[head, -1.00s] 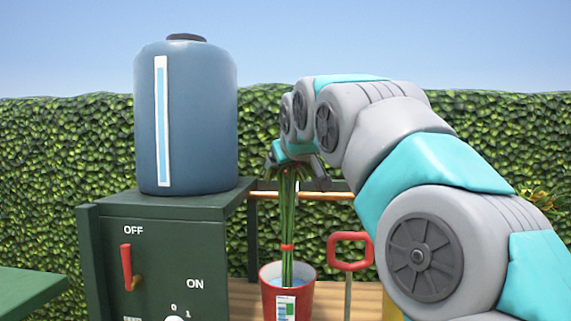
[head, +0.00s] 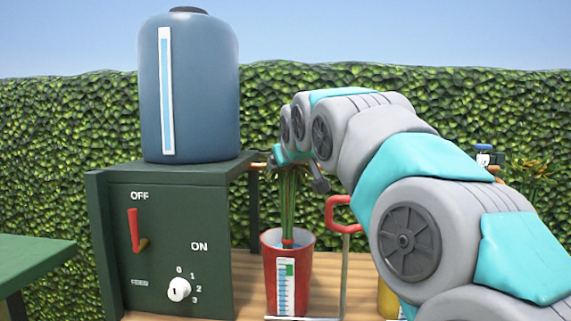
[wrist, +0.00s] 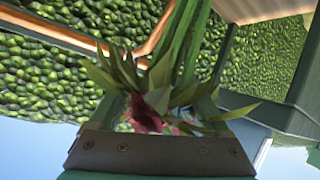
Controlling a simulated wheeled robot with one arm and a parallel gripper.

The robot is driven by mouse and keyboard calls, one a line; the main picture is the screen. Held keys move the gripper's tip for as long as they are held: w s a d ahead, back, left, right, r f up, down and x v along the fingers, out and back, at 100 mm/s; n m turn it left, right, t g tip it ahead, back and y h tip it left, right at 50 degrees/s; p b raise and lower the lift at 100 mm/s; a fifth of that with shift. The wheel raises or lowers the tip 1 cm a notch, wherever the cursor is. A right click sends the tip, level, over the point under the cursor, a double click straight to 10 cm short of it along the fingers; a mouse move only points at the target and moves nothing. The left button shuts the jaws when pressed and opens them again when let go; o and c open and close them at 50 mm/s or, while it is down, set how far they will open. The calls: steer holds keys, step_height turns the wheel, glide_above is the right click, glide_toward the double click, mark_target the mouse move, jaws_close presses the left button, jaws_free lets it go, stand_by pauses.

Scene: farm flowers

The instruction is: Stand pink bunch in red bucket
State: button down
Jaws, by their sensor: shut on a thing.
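The pink bunch (head: 288,205) is a sheaf of long green stems with a red band. It hangs upright, its lower stems inside the red bucket (head: 302,270), with the band about level with the rim. My gripper (head: 296,168) is shut on the bunch near its top, above the bucket. In the wrist view, pink petals (wrist: 146,113) and green leaves show at the gripper's edge (wrist: 160,145), with the stems running away from it. The stem ends are hidden inside the bucket, which has a white and green gauge strip on its front.
A green cabinet (head: 165,220) with a red lever and a dial (head: 178,290) stands left of the bucket, carrying a blue tank (head: 188,90). A red handle (head: 342,212) on a metal post stands just right. A yellow thing (head: 388,300) is partly behind my arm.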

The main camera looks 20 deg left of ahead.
steer(key=shift+f, duration=0.25)
jaws_free()
stand_by(0.3)
steer(key=v, duration=0.7)
steer(key=shift+s+d+r, duration=0.15)
steer(key=shift+s+d, duration=0.05)
steer(key=shift+s, duration=0.1)
stand_by(0.4)
